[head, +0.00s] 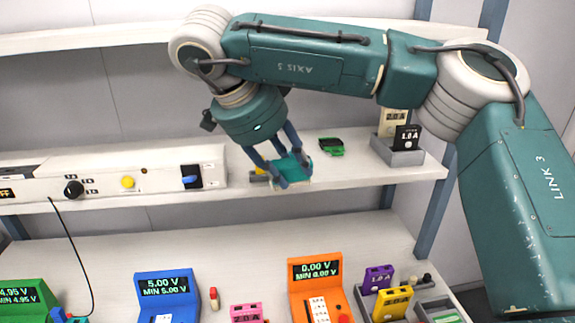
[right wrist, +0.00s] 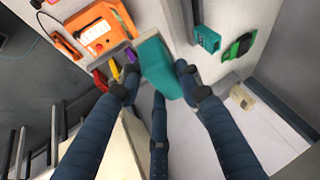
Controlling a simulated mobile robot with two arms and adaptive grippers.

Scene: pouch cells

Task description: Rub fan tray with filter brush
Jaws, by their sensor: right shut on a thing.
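My right gripper (head: 287,172) is shut on a teal block (head: 295,163) in the middle of the head view, close to the upper shelf. The same teal block (right wrist: 158,68) shows between the fingers in the right wrist view. I take it to be the filter brush, but its bristles are not clear. A smaller teal piece with dark slots (right wrist: 208,40) lies beyond it, apart from the fingers. It may be the fan tray, but I cannot be sure. My left gripper is not in view.
A green and black piece (head: 331,147) lies on the shelf (head: 370,178) right of the gripper. A grey holder (head: 398,152) stands farther right. Below are a blue meter (head: 167,290), an orange meter (head: 316,280) and purple (head: 378,278) and yellow (head: 391,302) modules.

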